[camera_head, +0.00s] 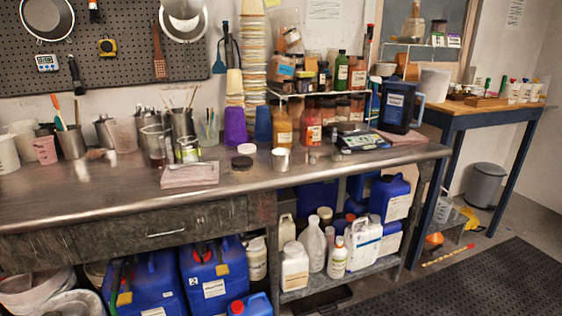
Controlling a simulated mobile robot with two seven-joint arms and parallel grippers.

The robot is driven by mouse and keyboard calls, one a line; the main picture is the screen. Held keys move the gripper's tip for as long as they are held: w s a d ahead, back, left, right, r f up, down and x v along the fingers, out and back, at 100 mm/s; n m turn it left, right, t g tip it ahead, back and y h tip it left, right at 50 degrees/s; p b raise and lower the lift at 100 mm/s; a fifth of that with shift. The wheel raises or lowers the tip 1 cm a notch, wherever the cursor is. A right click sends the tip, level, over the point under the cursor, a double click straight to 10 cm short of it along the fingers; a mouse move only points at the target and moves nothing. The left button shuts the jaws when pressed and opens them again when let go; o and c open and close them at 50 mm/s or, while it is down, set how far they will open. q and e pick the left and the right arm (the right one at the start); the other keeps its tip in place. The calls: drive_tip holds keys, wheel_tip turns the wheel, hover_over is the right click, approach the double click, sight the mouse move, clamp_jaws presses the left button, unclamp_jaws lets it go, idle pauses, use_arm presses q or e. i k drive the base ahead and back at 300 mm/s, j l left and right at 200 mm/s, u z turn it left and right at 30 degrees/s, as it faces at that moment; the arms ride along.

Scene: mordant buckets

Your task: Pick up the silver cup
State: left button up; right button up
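A small silver cup (281,161) stands upright near the front of the metal counter (120,193), a little right of the middle. Other metal cups stand farther back: one (72,143) on the left with brushes or tools in it, one (105,133), and a taller one (182,123) with sticks in it. Neither of my grippers shows in the head view.
A white-lidded jar (246,149) and a dark lid (242,163) are left of the small cup. A folded cloth (190,175) lies farther left. A dark blue jug (396,106) and a scale (362,140) stand right. The counter's front left is clear.

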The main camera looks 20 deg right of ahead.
sight(281, 156)
drive_tip(key=i+l, duration=0.7)
drive_tip(key=l, duration=0.15)
